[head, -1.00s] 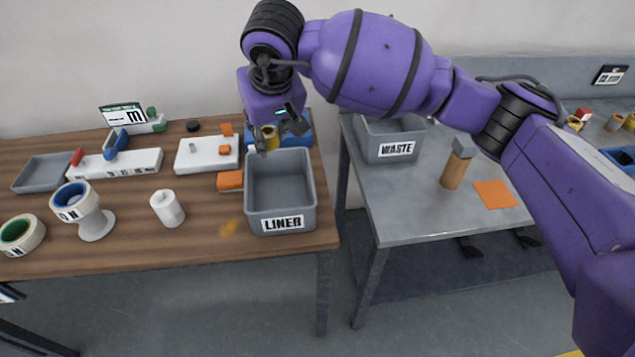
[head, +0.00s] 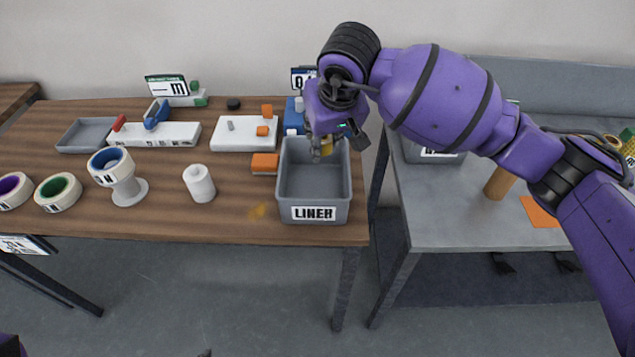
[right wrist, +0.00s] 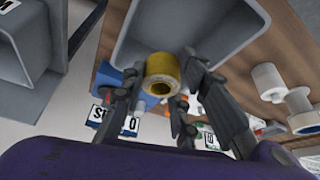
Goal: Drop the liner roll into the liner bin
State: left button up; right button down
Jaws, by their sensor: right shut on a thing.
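The liner bin (head: 315,187) is an open grey box labelled LINER at the right end of the wooden table. The liner roll (right wrist: 163,68) is a yellow roll with a hollow core, held between the fingers of my right gripper (right wrist: 164,75). In the head view, my right gripper (head: 324,150) is over the rear part of the bin, with the yellow roll (head: 326,147) partly hidden by the fingers. In the right wrist view, the bin's grey interior (right wrist: 215,25) lies behind the roll. My left gripper is not in view.
A waste bin (head: 435,158) stands on the grey table to the right, partly hidden by my arm. An orange block (head: 264,163) sits left of the liner bin. A white roll (head: 199,184), tape rolls and white fixtures occupy the wooden table. A gap separates the tables.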

jog(key=c, duration=1.5)
grip_release()
jog(key=shift+c, duration=0.2)
jog(key=shift+o, duration=1.3)
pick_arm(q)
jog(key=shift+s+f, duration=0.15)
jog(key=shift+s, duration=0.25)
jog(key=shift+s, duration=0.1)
pick_arm(e)
jog(key=shift+r, duration=0.1)
jog(key=v, duration=1.1)
jog(key=shift+r, duration=0.4)
jog(key=shift+s, duration=0.15)
